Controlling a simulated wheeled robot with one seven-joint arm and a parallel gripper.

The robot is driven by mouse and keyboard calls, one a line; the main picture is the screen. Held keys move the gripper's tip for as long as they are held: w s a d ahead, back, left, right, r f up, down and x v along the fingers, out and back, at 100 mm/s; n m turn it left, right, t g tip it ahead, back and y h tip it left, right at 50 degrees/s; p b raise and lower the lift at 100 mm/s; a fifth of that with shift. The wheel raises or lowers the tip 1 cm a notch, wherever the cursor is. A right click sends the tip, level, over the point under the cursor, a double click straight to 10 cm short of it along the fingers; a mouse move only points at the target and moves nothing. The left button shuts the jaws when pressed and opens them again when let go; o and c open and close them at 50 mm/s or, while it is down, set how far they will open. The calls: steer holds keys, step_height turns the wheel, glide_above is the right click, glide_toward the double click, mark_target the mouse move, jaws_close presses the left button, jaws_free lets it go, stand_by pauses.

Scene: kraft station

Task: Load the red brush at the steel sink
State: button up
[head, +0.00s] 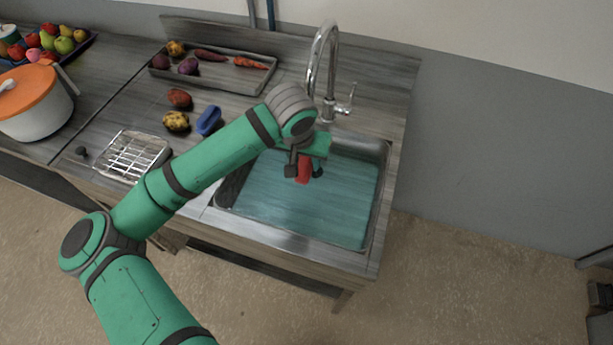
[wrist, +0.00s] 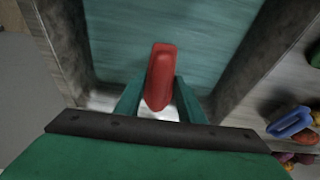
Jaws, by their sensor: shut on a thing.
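The red brush (head: 303,170) is held by my gripper (head: 304,168) over the steel sink (head: 365,246). The sink basin is filled with teal water (head: 345,205). In the wrist view, the red brush (wrist: 161,75) lies between the two green fingers of my gripper (wrist: 159,98), which are shut on it. Its far end points toward the teal water (wrist: 200,35). I cannot tell whether the brush touches the water. The brush's bristles do not show.
A blue brush-like thing (head: 209,121) and potatoes (head: 176,122) lie left of the sink. A wire rack (head: 133,156) is further left, and a vegetable tray (head: 215,70) stands behind. The tap (head: 323,75) rises at the sink's back edge. An orange-lidded pot (head: 36,105) stands at far left.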

mark_target(305, 158)
steer(key=shift+r, duration=2.05)
stand_by(0.7)
steer(key=shift+r, duration=2)
steer(key=shift+f, duration=0.1)
